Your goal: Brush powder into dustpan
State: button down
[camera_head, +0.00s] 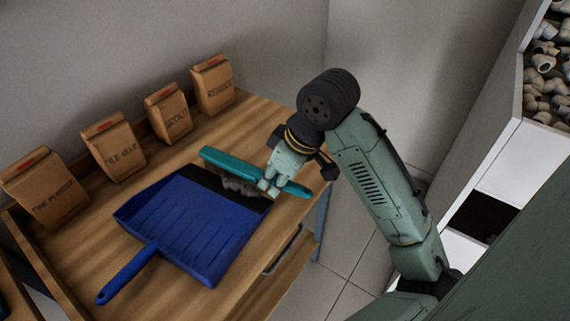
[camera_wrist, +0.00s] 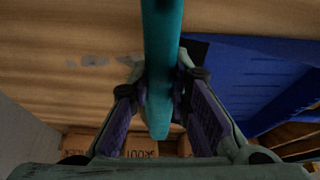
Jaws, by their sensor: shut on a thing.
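A teal brush (camera_head: 226,161) is held in my gripper (camera_head: 268,184), which is shut on it near its right part. In the wrist view the brush (camera_wrist: 160,45) runs between the two fingers of my gripper (camera_wrist: 162,88). The blue dustpan (camera_head: 190,222) lies on the bench, handle toward the lower left, its dark lip beneath the brush. The dustpan (camera_wrist: 255,80) also shows at the right of the wrist view. Small grey powder patches (camera_wrist: 92,61) lie on the wood beside the brush. A grey mass shows under the brush in the head view; I cannot tell bristles from powder there.
Several brown paper bags, including a tile glue bag (camera_head: 114,146) and a grout bag (camera_head: 168,112), stand along the back of the wooden bench (camera_head: 258,108). White shelving with pipe fittings (camera_head: 543,62) stands at the right, beyond a tiled floor (camera_head: 345,255).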

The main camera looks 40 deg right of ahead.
jog(key=s+a, duration=0.1)
jog(key=a, duration=0.2)
jog(key=s+a, duration=0.2)
jog(key=a, duration=0.1)
jog(key=s+a+p, duration=0.1)
jog(key=a, duration=0.2)
jog(key=shift+s+a+r, duration=0.25)
jog(key=shift+s+a, duration=0.1)
jog(key=shift+a, duration=0.05)
jog(key=w+d+r+p, duration=0.2)
jog(key=d+r+p, duration=0.3)
jog(key=r, duration=0.4)
jog(key=shift+w+d+p, duration=0.15)
jog(key=shift+w+p, duration=0.15)
jog(key=shift+p, duration=0.35)
